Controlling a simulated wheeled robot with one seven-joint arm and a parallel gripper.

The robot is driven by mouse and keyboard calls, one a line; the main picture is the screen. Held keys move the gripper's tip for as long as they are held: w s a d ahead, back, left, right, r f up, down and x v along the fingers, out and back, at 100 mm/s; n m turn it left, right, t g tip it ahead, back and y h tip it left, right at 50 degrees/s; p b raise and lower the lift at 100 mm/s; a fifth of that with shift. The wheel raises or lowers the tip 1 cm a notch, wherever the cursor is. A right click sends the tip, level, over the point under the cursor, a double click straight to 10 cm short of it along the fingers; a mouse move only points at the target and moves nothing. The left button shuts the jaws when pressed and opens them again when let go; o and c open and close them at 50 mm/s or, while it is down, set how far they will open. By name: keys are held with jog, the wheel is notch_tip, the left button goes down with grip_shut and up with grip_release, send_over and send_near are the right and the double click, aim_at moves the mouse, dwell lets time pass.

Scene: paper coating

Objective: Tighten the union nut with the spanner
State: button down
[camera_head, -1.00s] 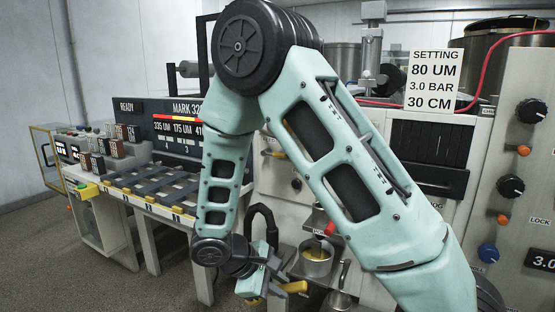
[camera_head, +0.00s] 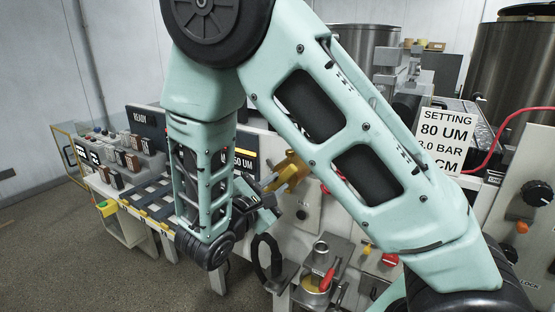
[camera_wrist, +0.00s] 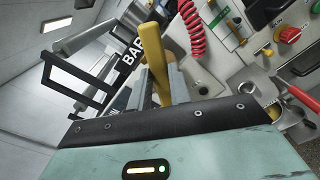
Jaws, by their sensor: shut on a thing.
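My gripper (camera_head: 264,196) is shut on a yellow bar-shaped tool, which I take to be the spanner (camera_wrist: 154,68). In the wrist view the yellow bar stands out from between the grey fingers, its top end a little wider. In the head view yellow metal (camera_head: 288,172) shows just beyond the fingers, in front of the machine's pale panel. I cannot tell there where the spanner ends and whether a fitting behind it begins. The union nut cannot be made out clearly. I cannot tell whether the spanner touches it. My forearm hides part of the panel.
Below right of my gripper are a black loop (camera_head: 268,258) and a metal cup with yellow liquid (camera_head: 313,286) beside a red handle (camera_head: 328,278). A red coiled hose (camera_wrist: 191,27) hangs near the tool. A slatted bench (camera_head: 150,196) stands left; floor further left is clear.

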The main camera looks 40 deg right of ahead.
jog(key=shift+w+r, duration=0.1)
jog(key=shift+r, duration=0.3)
jog(key=shift+b+x, duration=0.3)
jog(key=shift+x, duration=2.1)
jog(key=shift+x, duration=1.5)
jog(key=shift+b, duration=0.4)
jog(key=shift+s+d+f+m+b, duration=0.1)
jog(key=shift+s+f+m+b, duration=0.5)
jog(key=shift+b, duration=0.85)
